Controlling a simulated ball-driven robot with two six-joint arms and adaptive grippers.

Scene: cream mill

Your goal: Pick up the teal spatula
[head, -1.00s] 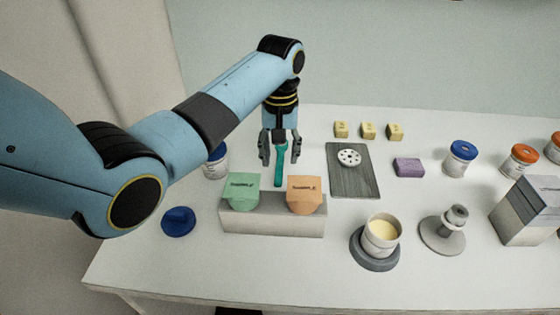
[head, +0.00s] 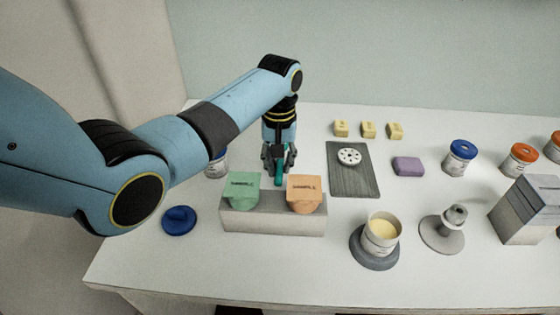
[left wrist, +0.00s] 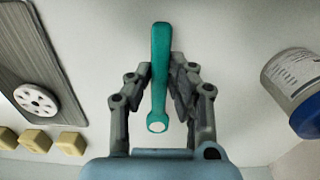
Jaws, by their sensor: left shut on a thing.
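The teal spatula (left wrist: 160,60) is between the fingers of my left gripper (left wrist: 160,88) in the left wrist view, with both fingers touching its sides. In the head view the left gripper (head: 278,163) is behind the grey block with the green and orange pieces. Only a short teal part of the spatula (head: 279,181) shows there below the fingers. I cannot tell whether the spatula touches the table. My right gripper is not in view.
The grey block (head: 272,222) holds a green piece (head: 241,190) and an orange piece (head: 304,193) in front of the gripper. A grey board (head: 352,181) with a white perforated disc lies to the right. A blue-lidded jar (head: 217,165) stands close on the left.

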